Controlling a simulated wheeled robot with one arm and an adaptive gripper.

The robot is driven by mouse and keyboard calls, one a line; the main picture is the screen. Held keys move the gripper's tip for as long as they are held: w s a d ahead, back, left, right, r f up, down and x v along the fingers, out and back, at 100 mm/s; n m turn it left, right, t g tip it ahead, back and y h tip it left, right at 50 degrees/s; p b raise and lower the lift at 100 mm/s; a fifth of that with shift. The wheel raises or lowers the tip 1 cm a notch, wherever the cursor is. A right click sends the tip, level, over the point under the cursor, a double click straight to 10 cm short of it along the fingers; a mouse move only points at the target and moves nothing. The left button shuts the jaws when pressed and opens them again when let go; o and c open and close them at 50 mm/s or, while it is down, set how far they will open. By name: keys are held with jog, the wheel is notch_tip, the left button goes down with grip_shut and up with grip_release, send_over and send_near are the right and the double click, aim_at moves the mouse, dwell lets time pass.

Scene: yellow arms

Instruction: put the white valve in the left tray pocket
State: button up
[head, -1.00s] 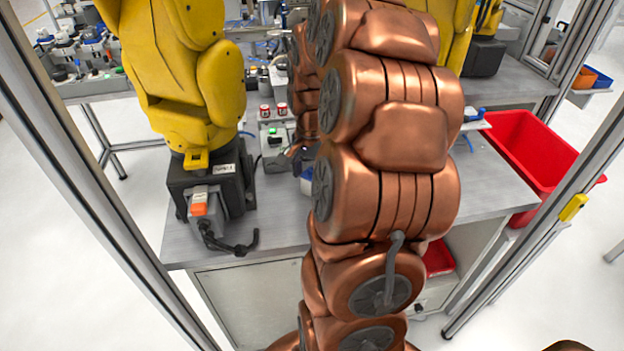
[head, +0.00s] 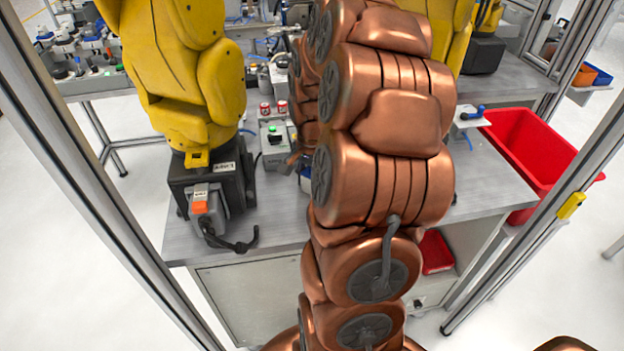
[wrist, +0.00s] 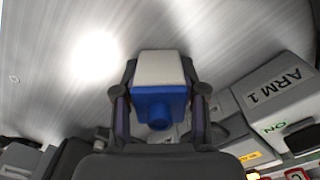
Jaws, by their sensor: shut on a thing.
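In the wrist view my gripper (wrist: 160,98) is shut on the white valve (wrist: 158,67), a block with a white upper part and a blue lower part with a round blue stub. A finger presses each side, and the bare metal tabletop (wrist: 60,60) lies beyond it. In the head view my copper arm hides most of the gripper and valve. A white plate (head: 466,121) with a blue-handled part (head: 473,113) stands to the right of my arm. I cannot tell whether it is the tray, and no left pocket can be made out.
A grey control box marked ARM 1 (wrist: 272,92) is close to the right of my gripper. A yellow robot arm (head: 185,75) on a black base stands left on the bench. A red bin (head: 530,150) is at the right. Metal frame posts flank the bench.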

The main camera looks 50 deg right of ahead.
aim_at(311, 171)
grip_shut()
jog(key=shift+r, duration=0.1)
jog(key=shift+r+b, duration=0.65)
jog(key=shift+r, duration=1)
jog(key=s+a+r+b, duration=0.1)
jog(key=s+a+b, duration=0.2)
jog(key=s+a, duration=0.6)
jog(key=s, duration=0.3)
jog(key=shift+s+a+r, duration=0.25)
jog(key=shift+s+a, duration=0.1)
jog(key=shift+s, duration=0.1)
